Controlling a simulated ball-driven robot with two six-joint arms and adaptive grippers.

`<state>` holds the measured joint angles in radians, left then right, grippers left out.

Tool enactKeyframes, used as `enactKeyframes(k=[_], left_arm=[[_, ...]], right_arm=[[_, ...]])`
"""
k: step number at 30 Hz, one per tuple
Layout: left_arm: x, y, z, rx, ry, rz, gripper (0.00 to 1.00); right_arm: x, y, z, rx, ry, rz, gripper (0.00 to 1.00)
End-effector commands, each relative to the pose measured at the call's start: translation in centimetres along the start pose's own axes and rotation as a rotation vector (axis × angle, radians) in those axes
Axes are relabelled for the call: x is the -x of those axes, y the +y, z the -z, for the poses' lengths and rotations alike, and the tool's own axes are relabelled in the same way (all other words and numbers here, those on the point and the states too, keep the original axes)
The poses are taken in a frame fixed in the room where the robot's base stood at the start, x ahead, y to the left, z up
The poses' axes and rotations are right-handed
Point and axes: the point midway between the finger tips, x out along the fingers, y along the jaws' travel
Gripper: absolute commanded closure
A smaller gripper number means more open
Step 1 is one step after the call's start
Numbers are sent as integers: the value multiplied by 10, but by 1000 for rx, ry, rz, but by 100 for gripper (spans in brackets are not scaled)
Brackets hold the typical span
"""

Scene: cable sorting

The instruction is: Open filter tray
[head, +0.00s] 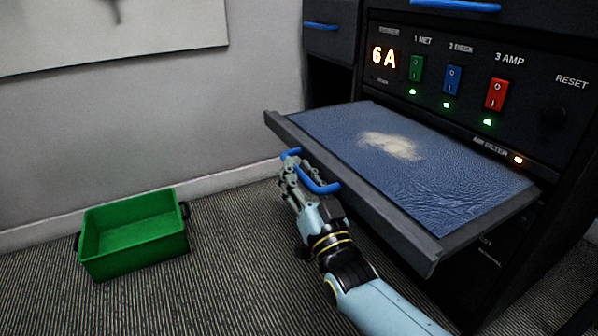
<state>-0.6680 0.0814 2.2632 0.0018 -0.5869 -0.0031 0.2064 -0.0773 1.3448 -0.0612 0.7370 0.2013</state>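The filter tray (345,160) is pulled out of the dark cabinet, under the label AIR FILTER. It holds a blue filter sheet (430,165) with a pale dusty patch (390,146). A blue handle (326,188) is on the tray's front face. My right gripper (296,172) is at this handle, with its fingers around the middle of the bar. It looks shut on it, and the fingers hide part of the bar. My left gripper is not in view.
The cabinet panel (470,60) has green, blue and red switches, a lit 6A display and an orange light by the filter label. A green bin (135,235) sits on the carpet at the left. The floor between bin and tray is clear.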

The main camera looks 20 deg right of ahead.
Motion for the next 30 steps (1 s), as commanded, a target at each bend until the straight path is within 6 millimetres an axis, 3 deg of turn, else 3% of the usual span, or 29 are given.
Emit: enactKeyframes(k=[8,11,21,30], left_arm=[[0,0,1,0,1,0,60],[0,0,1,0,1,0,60],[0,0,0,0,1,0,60],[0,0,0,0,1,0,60]], right_arm=[[4,0,1,0,2,0,75],[17,0,0,0,0,0,75],[91,0,0,0,-1,0,75],[119,0,0,0,1,0,75]])
